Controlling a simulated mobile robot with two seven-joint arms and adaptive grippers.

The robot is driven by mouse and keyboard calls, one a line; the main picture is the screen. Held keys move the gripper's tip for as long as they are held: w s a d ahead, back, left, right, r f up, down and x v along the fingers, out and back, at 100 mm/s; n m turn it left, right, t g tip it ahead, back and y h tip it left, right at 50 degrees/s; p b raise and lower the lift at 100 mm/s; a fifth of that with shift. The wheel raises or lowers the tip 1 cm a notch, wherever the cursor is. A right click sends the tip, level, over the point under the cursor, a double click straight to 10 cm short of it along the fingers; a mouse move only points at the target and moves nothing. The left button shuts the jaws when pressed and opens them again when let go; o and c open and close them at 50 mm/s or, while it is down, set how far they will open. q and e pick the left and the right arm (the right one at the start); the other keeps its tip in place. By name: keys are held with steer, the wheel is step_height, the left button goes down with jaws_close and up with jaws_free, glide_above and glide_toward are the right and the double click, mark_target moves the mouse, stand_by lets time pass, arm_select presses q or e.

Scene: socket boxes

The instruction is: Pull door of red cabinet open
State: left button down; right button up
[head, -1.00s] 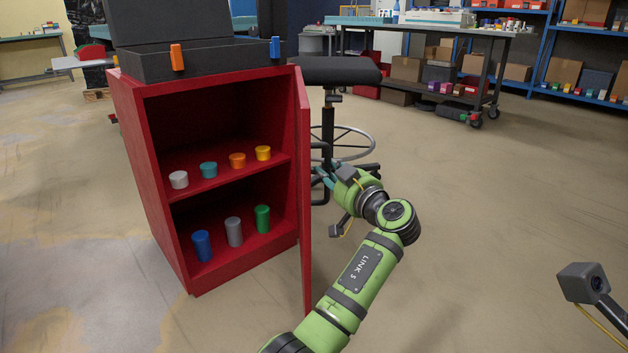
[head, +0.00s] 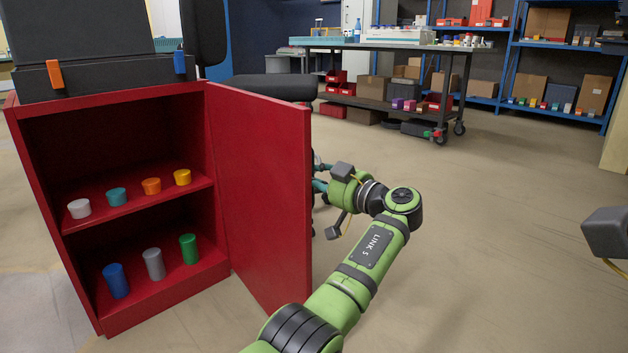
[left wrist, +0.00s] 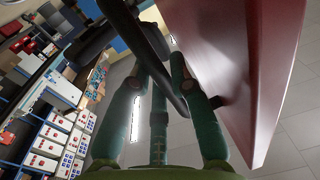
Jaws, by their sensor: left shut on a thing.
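The red cabinet (head: 165,297) stands at the left in the head view, its front open and its shelves showing. Its red door (head: 262,185) is hinged on the right side and stands swung well out, with its inner face visible. In the left wrist view the door (left wrist: 235,70) fills the upper right. My left gripper (head: 318,180) is at the door's outer side, near its free edge, partly hidden by it. In the left wrist view its fingers (left wrist: 155,75) are closed around the dark bar handle (left wrist: 160,70).
Several coloured cylinders (head: 153,264) stand on the cabinet's two levels. An open black box (head: 110,80) sits on top. A black stool (head: 270,88) is behind the door. A workbench (head: 400,47) and blue shelves (head: 560,45) stand farther back. The floor at right is clear.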

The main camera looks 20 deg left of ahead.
arm_select(q)
steer(key=shift+w, duration=0.4)
steer(key=shift+a, duration=0.1)
steer(key=c, duration=1.4)
jaws_free()
steer(key=v, duration=1.2)
steer(key=shift+w, duration=0.1)
